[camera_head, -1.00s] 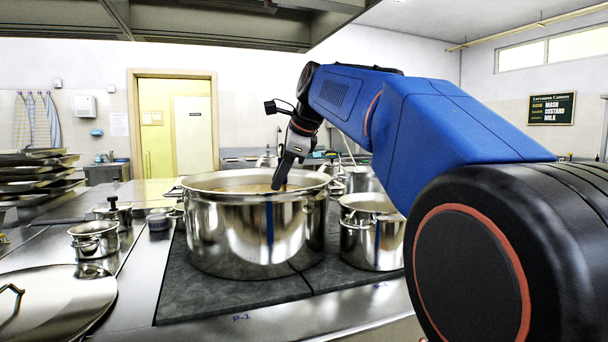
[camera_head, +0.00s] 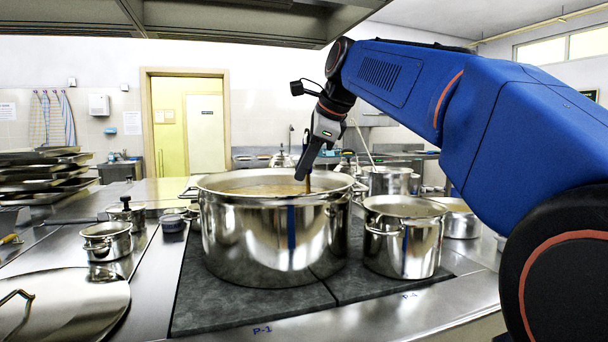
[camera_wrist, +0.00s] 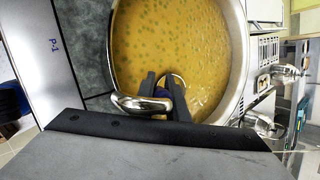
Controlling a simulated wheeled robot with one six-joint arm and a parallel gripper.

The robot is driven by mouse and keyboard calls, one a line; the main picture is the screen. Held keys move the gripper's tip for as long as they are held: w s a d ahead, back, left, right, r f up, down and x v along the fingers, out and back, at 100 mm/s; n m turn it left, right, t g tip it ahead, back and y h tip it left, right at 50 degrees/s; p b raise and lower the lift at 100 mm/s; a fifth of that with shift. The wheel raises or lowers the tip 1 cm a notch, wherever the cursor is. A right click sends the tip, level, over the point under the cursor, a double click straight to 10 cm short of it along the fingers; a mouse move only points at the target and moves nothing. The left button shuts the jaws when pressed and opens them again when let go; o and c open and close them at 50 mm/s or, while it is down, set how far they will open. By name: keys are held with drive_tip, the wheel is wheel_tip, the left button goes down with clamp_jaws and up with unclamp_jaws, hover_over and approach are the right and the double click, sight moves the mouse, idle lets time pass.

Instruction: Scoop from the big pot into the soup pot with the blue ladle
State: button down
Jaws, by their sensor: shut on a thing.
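The big steel pot (camera_head: 245,245) stands on the dark hob and holds yellow-brown soup with green bits (camera_wrist: 175,35). My gripper (camera_head: 303,176) points down over its right half; it also shows in the wrist view (camera_wrist: 163,84), near the rim and a loop handle. It is shut on the blue ladle (camera_wrist: 164,93), of which only a little blue shows between the fingers. A round shiny part, seemingly the ladle's bowl, shows just beyond the fingertips at the soup. The smaller steel pot just right of the big one, apparently the soup pot (camera_head: 400,250), is open; its contents are hard to see.
A small pot (camera_head: 107,242) and a large flat lid (camera_head: 62,308) lie on the counter at left. Stacked trays (camera_head: 45,175) stand at far left. More steel pots (camera_head: 388,180) crowd behind and right of the soup pot. The hob (camera_head: 250,312) is clear in front.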

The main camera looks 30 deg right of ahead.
drive_tip(key=shift+r, duration=4.85)
wheel_tip(320, 180, up, 6)
drive_tip(key=w+d+g+y, duration=0.1)
drive_tip(key=w+g, duration=0.1)
drive_tip(key=shift+w+d+f+m, duration=0.25)
drive_tip(key=shift+w+d+m, duration=0.05)
drive_tip(key=shift+w+d, duration=0.1)
